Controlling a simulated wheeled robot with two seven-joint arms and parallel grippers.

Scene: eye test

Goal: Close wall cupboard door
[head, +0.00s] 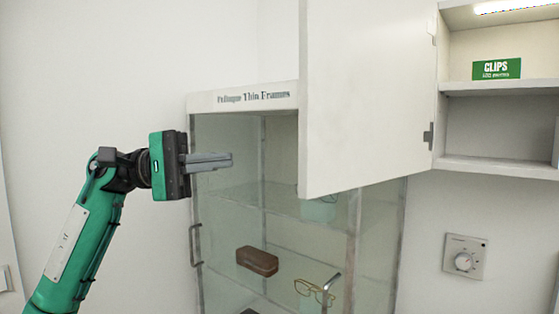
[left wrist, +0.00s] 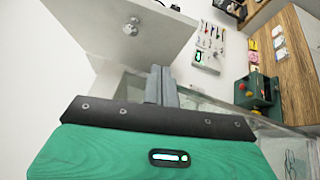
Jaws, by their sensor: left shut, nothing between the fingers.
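The wall cupboard (head: 500,130) is at the upper right in the head view. Its white door (head: 368,95) stands open, swung out to the left from a hinge on the cupboard's left side. My left gripper (head: 231,160) is shut and empty, left of the door's free edge in the picture, with a gap between them. In the left wrist view the door (left wrist: 110,35) is at the upper left with a round knob (left wrist: 130,28), and the left fingertips (left wrist: 160,70) show near its lower edge. My right gripper is not in view.
A glass display cabinet (head: 243,98) stands below and behind the door, holding a brown case (head: 257,261) and glasses (head: 314,291). A green CLIPS box (head: 496,69) is on a cupboard shelf. A dial plate (head: 464,257) is on the wall. The wall area at left is bare.

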